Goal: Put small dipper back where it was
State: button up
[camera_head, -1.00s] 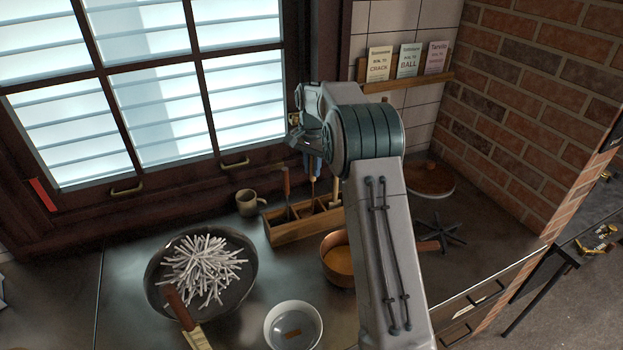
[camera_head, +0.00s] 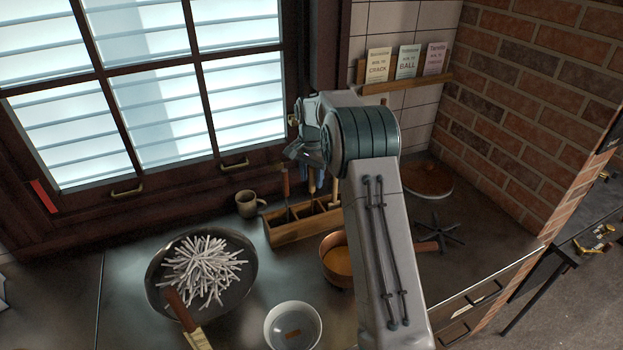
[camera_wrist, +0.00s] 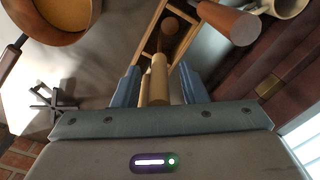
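My gripper (camera_wrist: 158,85) has two blue fingers, one on each side of a pale wooden handle, which I take to be the small dipper (camera_wrist: 159,82). The fingers look closed on the handle. The dipper points down toward the wooden caddy (camera_head: 290,236), which also shows in the wrist view (camera_wrist: 149,30). A dark round end (camera_wrist: 170,26) shows over a compartment, but I cannot tell how deep it sits. In the head view my gripper (camera_head: 309,178) is above the caddy's back side, partly hidden by my arm.
Other upright handles stand in the caddy, one brown (camera_wrist: 230,22) close by. A mug (camera_head: 247,203) is to its left. A copper pot (camera_head: 337,262), a white bowl (camera_head: 293,328) and a pan of white sticks (camera_head: 160,292) stand in front. A window is behind.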

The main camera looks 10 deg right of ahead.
notch_tip(320, 180, up, 11)
jog(key=shift+s+r+b, duration=0.1)
jog(key=shift+b, duration=0.8)
jog(key=s+a+r+n+t, duration=0.15)
jog(key=s+r, duration=0.25)
jog(key=s, duration=0.6)
jog(key=s+r+n+t, duration=0.1)
jog(key=s+r+n, duration=0.3)
jog(key=s, duration=0.5)
jog(key=s+f+n+t, duration=0.1)
jog(key=s+f, duration=0.2)
jog(key=s, duration=0.7)
jog(key=s+f+n+t, duration=0.1)
jog(key=s+f+n, duration=0.1)
jog(key=s, duration=0.9)
jog(key=shift+f, duration=0.8)
jog(key=shift+n, duration=0.25)
jog(key=shift+g, duration=0.25)
jog(key=f+b, duration=0.3)
jog(key=f, duration=0.1)
jog(key=shift+w+f+b, duration=0.15)
jog(key=shift+w+b, duration=0.05)
jog(key=shift+b, duration=0.1)
